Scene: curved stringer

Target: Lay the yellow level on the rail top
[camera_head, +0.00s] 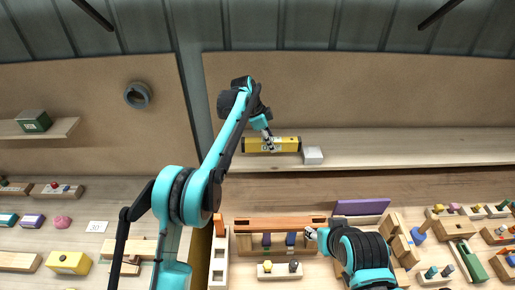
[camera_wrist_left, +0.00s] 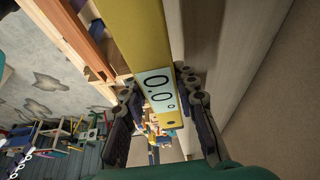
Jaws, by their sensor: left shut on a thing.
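The yellow level (camera_head: 285,145) is at the long wooden shelf, just left of a white block. My left gripper (camera_head: 268,139) is shut on it near its middle. In the left wrist view the level (camera_wrist_left: 131,38) runs between the two fingers of the left gripper (camera_wrist_left: 163,112), with its display reading 0.0 facing the camera. I cannot tell whether it touches the shelf. A reddish-brown wooden rail (camera_head: 280,222) spans a frame on the bench below. My right gripper (camera_head: 311,233) is beside the right end of this frame; its fingers are too small to read.
The white block (camera_head: 313,155) stands close to the level's right end. The long shelf (camera_head: 420,149) is clear to the right. Several wooden blocks and coloured pieces crowd the bench at both sides. A purple board (camera_head: 361,207) stands behind my right arm.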

